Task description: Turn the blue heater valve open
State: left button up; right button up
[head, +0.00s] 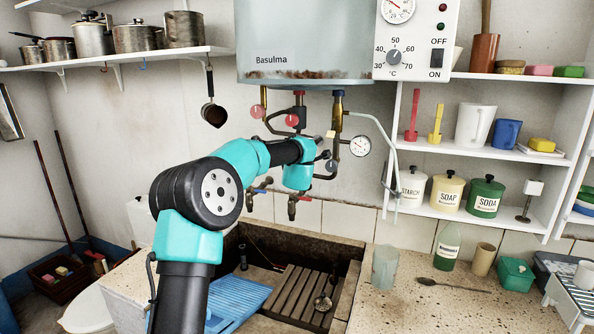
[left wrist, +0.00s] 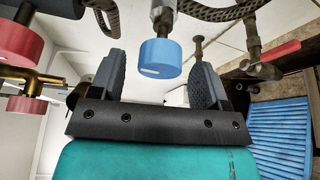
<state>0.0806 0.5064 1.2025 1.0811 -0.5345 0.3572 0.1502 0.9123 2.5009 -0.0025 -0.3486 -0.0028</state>
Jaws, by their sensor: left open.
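The blue heater valve (left wrist: 160,58) is a round blue knob with a white mark on its face, in the left wrist view. My left gripper (left wrist: 157,64) is open. Its two dark fingers stand to the left and right of the blue knob, with visible gaps on both sides and no clear contact. In the head view my own wrist largely hides the fingers. My right gripper is in neither view.
Red knobs (head: 292,120) hang on pipes left of the blue valve. A pressure gauge (head: 360,146) and a pale hose are close on its right. The heater tank (head: 305,40) is above. Below is the stone trough (head: 348,290) with taps (head: 292,205) over it.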

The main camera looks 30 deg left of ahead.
pick_arm(q)
jog(key=f+v, duration=0.1)
jog(key=v, duration=1.2)
jog(key=shift+s+r, duration=0.3)
jog(key=shift+r, duration=0.25)
jog(key=shift+d, duration=0.15)
